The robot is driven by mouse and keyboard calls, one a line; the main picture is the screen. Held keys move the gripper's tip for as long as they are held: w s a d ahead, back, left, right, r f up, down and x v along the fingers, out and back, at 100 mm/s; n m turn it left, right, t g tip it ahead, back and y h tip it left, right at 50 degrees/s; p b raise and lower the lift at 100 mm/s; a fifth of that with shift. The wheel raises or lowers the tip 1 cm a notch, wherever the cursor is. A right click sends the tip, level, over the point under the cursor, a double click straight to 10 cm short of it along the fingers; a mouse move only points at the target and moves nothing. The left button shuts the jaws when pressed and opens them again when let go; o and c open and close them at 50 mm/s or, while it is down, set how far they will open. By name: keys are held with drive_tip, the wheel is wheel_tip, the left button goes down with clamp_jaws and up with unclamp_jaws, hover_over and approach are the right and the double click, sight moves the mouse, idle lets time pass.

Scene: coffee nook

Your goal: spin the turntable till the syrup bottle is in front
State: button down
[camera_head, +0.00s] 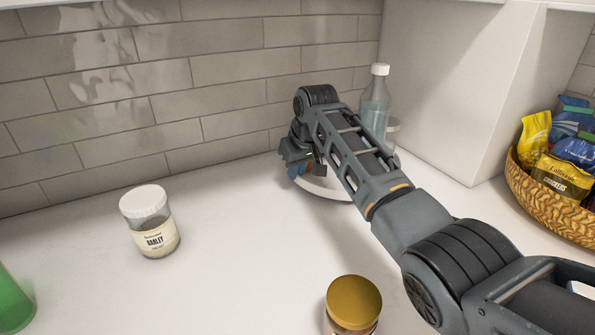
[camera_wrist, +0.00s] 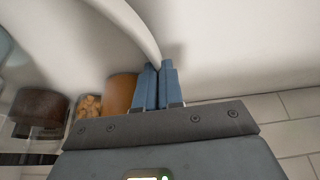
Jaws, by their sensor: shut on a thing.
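The turntable (camera_head: 327,188) is a white round disc at the back of the counter, mostly hidden behind my arm in the head view. A clear bottle with a white cap (camera_head: 375,100) stands at its back right; no label shows, so I cannot tell whether it is the syrup bottle. My gripper (camera_head: 296,171) is at the turntable's left edge. In the wrist view its blue fingers (camera_wrist: 159,70) are closed on the curved white rim (camera_wrist: 138,27). An orange-brown container (camera_wrist: 121,94), a jar of nut-like pieces (camera_wrist: 88,107) and a dark brown container (camera_wrist: 40,105) show beside the fingers.
A barley jar (camera_head: 151,222) stands on the open counter at left. A gold-lidded jar (camera_head: 353,303) is at the front, and a green object (camera_head: 12,302) at the left edge. A wicker basket of packets (camera_head: 550,205) is at right. The tiled wall is close behind my gripper.

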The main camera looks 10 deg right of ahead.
drive_tip(key=shift+a+r, duration=0.1)
drive_tip(key=c, duration=1.5)
unclamp_jaws()
drive_tip(key=shift+c, duration=0.2)
drive_tip(key=v, duration=0.7)
drive_tip(key=shift+r+b, duration=0.3)
drive_tip(key=shift+s, duration=0.1)
